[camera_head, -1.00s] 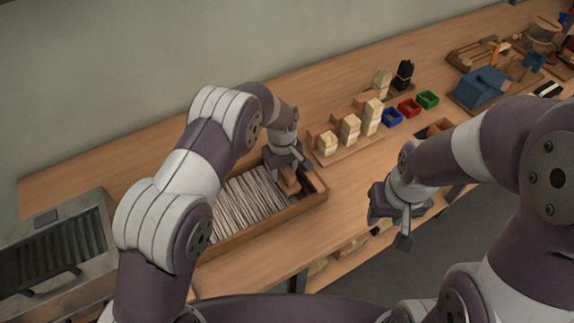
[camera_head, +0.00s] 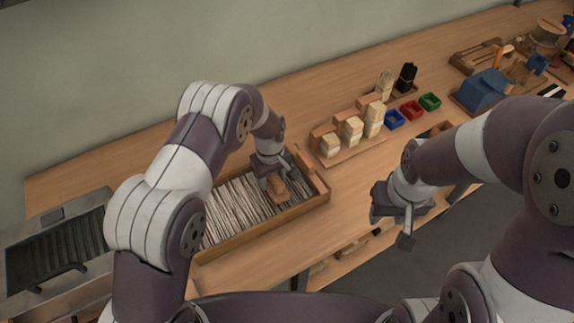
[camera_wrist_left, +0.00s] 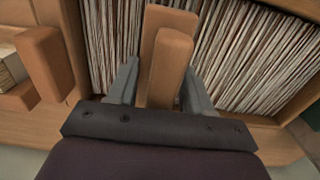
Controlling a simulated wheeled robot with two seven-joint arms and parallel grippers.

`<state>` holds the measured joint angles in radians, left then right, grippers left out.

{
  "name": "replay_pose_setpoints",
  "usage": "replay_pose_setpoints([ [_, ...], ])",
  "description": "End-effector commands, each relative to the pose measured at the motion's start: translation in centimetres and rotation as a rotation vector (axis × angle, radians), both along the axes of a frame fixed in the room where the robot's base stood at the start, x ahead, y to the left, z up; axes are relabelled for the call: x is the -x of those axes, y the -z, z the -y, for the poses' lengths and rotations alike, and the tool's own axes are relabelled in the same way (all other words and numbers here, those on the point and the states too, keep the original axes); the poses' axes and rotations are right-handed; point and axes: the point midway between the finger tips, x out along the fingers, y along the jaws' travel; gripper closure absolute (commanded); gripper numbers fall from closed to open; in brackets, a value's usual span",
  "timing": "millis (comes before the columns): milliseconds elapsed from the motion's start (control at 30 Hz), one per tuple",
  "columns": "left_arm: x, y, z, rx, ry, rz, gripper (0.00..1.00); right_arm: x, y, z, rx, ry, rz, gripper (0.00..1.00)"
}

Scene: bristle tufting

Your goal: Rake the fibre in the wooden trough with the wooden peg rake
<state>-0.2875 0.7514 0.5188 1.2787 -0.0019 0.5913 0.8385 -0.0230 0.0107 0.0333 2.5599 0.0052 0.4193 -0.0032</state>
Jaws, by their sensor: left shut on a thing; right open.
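The wooden trough (camera_head: 262,232) lies along the bench's front edge, filled with pale grey-white fibre (camera_head: 228,215) in long strands. My left gripper (camera_head: 273,180) is over the trough's right part, shut on the wooden peg rake (camera_head: 281,188). In the left wrist view the rake (camera_wrist_left: 168,62) stands between the two grey fingers, over the fibre (camera_wrist_left: 254,55); its pegs are hidden, so I cannot tell how deep they reach. My right gripper (camera_head: 395,215) is open and empty, in front of the bench.
A rack (camera_head: 345,150) with several pale fibre bundles stands right of the trough. Blue, red and green bins (camera_head: 411,108) are beyond it. A grey metal machine (camera_head: 62,250) stands on the left. The bench behind the trough is clear.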

Motion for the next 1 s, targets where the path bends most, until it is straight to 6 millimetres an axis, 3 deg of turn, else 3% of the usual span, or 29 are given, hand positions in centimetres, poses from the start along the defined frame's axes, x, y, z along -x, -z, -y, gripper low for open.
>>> replay_pose_setpoints([
  [100,1.4,-0.5,-2.3,0.000,-0.004,-0.001,0.85,0.0,-1.5,0.0,0.000,0.000,0.000,0.57],
  [500,6.1,-0.4,-9.8,0.000,-0.005,-0.004,0.85,0.0,-4.1,0.0,0.000,0.000,0.000,0.57],
  [1000,11.4,-0.1,-18.7,0.000,-0.005,-0.001,0.85,0.0,-6.1,0.0,0.000,0.000,0.000,0.57],
])
